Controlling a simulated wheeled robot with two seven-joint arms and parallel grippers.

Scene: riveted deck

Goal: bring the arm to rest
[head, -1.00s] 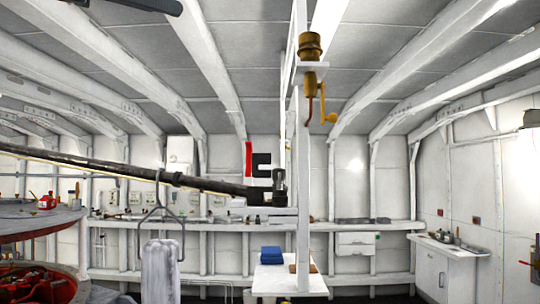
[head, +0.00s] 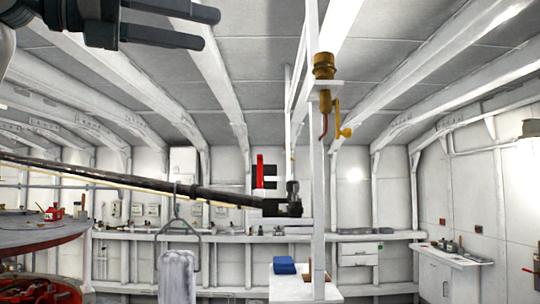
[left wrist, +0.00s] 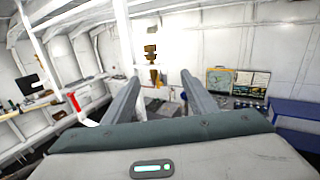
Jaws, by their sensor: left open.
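My left gripper (head: 182,28) is at the top left of the head view, high up against the ceiling. Its two dark fingers point right and stand apart, with nothing between them. In the left wrist view the two grey fingers of the left gripper (left wrist: 160,95) are also apart and empty, pointing away over the room. My right gripper shows in neither view.
A dark pole (head: 150,183) crosses the left half of the head view, with a towel (head: 177,275) on a hanger near it. A white post (head: 318,200) carries a brass fitting (head: 324,68). A blue folded cloth (head: 284,265) lies on a white table (head: 305,288).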

